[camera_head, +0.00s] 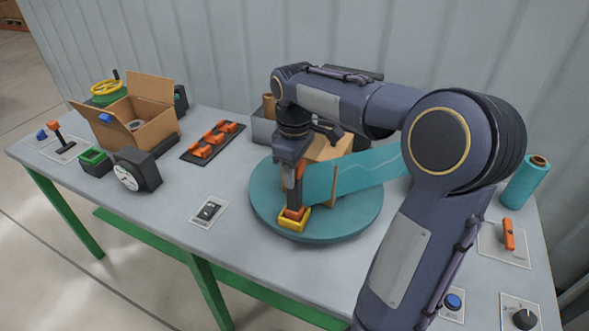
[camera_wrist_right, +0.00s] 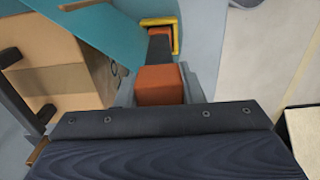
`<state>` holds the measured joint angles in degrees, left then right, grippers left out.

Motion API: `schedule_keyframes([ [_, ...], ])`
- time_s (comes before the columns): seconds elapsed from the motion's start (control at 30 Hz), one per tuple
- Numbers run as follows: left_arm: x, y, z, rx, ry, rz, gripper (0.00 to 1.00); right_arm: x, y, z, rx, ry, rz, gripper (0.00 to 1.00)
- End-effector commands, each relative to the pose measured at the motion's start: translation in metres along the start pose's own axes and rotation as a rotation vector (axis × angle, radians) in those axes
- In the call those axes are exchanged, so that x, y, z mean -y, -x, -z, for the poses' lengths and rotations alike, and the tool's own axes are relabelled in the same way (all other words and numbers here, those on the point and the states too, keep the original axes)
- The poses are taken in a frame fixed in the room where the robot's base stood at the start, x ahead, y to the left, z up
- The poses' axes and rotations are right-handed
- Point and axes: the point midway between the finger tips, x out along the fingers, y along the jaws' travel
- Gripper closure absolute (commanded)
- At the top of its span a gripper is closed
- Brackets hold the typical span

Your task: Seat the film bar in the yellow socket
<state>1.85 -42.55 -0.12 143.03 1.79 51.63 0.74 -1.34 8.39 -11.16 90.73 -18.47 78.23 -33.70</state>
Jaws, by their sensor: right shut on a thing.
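My right gripper (camera_head: 293,178) is shut on the upright film bar (camera_head: 295,198), which has a dark middle and orange ends. In the right wrist view, the bar's orange top (camera_wrist_right: 160,84) sits between the fingers. The yellow socket (camera_head: 291,222) is at the near edge of the teal turntable (camera_head: 340,229). The bar's lower orange end is at the socket; the yellow rim also shows around it in the right wrist view (camera_wrist_right: 176,38). I cannot tell whether it is fully down. Teal film (camera_head: 365,173) stretches from the bar toward the right. My left gripper is not in view.
A cardboard box (camera_head: 325,148) stands on the turntable behind the film. A teal film roll (camera_head: 526,183) stands at the right. An open carton (camera_head: 153,129), a black tray (camera_head: 196,153) with orange parts and a card (camera_head: 209,211) lie left.

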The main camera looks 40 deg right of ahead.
Motion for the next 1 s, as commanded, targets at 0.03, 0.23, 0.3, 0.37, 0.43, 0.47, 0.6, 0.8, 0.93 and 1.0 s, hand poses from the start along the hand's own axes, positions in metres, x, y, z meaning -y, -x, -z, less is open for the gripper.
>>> schedule_keyframes([
  [0.03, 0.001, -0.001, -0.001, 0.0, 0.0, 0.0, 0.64, 0.0, -0.002, 0.0, 0.0, 0.0, 0.0, 1.0],
  [0.23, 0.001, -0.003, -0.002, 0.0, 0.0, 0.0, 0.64, 0.0, -0.006, 0.0, 0.0, 0.0, 0.0, 1.0],
  [0.3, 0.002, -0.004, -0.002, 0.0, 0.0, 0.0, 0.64, 0.0, -0.007, 0.0, -0.001, 0.0, 0.0, 1.0],
  [0.37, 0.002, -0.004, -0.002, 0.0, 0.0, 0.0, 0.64, 0.0, -0.008, 0.0, -0.001, 0.0, 0.0, 1.0],
  [0.43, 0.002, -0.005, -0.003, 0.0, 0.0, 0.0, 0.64, 0.0, -0.009, 0.0, -0.001, 0.0, -0.001, 1.0],
  [0.47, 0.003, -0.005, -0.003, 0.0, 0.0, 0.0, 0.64, 0.0, -0.01, 0.0, -0.001, 0.0, -0.001, 1.0],
  [0.6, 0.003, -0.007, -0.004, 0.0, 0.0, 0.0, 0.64, 0.0, -0.013, 0.0, -0.001, 0.0, -0.001, 1.0],
  [0.8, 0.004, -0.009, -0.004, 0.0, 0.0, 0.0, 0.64, 0.0, -0.016, 0.0, -0.001, 0.0, -0.001, 1.0],
  [0.93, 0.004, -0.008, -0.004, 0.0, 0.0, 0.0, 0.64, 0.0, -0.015, 0.0, -0.001, 0.0, -0.001, 1.0],
  [1.0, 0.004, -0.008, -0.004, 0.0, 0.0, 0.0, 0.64, 0.0, -0.015, 0.0, -0.001, 0.0, -0.001, 0.58],
])
